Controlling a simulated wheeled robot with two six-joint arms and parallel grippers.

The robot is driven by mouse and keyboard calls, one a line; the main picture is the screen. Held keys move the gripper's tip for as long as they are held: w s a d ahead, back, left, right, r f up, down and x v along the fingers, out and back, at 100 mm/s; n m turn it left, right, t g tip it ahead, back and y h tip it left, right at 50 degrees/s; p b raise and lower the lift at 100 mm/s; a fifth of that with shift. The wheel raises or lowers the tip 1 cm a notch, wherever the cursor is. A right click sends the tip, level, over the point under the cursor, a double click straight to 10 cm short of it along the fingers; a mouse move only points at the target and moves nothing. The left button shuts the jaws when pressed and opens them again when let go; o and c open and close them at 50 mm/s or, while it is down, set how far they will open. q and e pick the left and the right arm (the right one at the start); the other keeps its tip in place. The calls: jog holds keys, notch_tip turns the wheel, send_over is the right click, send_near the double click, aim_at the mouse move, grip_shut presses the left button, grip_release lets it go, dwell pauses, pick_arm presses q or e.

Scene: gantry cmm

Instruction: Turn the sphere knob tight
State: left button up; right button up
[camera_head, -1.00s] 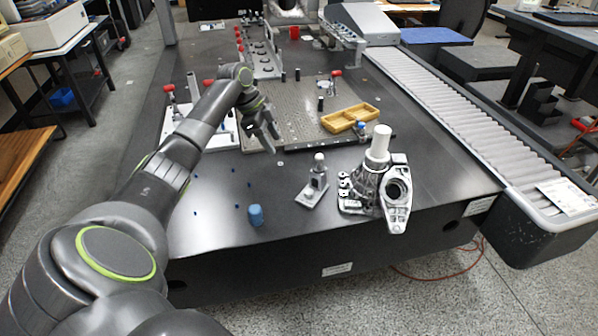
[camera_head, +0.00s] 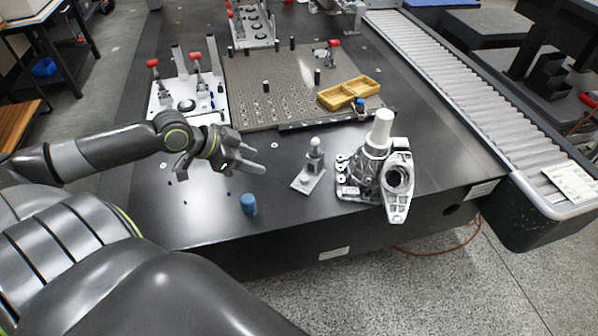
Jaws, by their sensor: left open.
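A small grey post with a pale ball on top (camera_head: 315,144) stands upright on a flat grey base plate (camera_head: 301,184) near the front middle of the dark table. This looks like the sphere knob; whether it is tight cannot be told. My left gripper (camera_head: 260,159) is to the left of the post, open and empty, its fingers pointing right toward it with a clear gap between. My right gripper is not in view.
A metal casting with a white cylinder (camera_head: 378,130) stands close right of the post. A blue cylinder (camera_head: 248,205) is near the front edge. A yellow tray (camera_head: 349,92) lies behind, on a perforated plate (camera_head: 290,108). A roller conveyor (camera_head: 450,95) runs along the right.

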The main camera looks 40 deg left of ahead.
aim_at(303, 178)
pick_arm(q)
jog(key=b+x, duration=0.2)
jog(key=x, duration=1.5)
jog(key=shift+d+f+b, duration=0.1)
jog(key=shift+d+b, duration=0.05)
jog(key=shift+b, duration=0.15)
jog(key=shift+c, duration=0.4)
